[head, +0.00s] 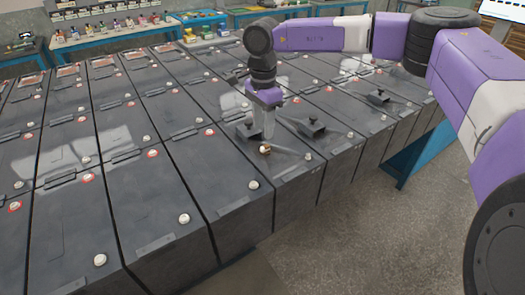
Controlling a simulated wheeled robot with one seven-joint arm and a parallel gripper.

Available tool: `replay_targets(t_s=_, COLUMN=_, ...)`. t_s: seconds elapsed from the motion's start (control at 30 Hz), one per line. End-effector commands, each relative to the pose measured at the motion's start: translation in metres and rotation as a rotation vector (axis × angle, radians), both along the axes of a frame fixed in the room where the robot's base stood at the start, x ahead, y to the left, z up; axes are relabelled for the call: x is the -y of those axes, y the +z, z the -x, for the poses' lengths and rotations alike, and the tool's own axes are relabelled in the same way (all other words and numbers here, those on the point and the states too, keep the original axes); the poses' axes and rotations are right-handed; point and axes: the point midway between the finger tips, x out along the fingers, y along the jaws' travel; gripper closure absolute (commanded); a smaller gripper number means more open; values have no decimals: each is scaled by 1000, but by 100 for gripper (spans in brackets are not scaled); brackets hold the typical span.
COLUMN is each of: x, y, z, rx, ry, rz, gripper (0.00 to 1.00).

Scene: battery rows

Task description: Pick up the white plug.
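Several small round white plugs sit on the tops of the dark grey batteries. One white plug (253,185) is near the front edge, below and left of my gripper. Another white plug (308,156) is to the right of my gripper. My gripper (268,135) points down over the battery rows, just above a small copper-coloured round piece (265,149). Its fingers are small and grey in the head view. I cannot tell whether they are apart or hold anything, or whether they touch the battery top.
Dark battery blocks (150,200) fill the left and middle in close rows. Black raised pieces (312,128) stand on some tops near my gripper. Blue benches with small items (110,30) line the back. Grey floor (350,240) is open at the front right.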

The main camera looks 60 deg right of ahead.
Motion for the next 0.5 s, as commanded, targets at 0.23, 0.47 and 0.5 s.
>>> replay_targets(t_s=0.23, x=-2, y=-24, z=2, rx=1, ry=-1, rz=-4, gripper=60)
replay_targets(t_s=0.47, x=-3, y=-57, z=4, rx=1, ry=-3, rz=-4, gripper=60)
replay_targets(t_s=0.5, x=-3, y=-60, z=3, rx=2, ry=-3, rz=-4, gripper=60)
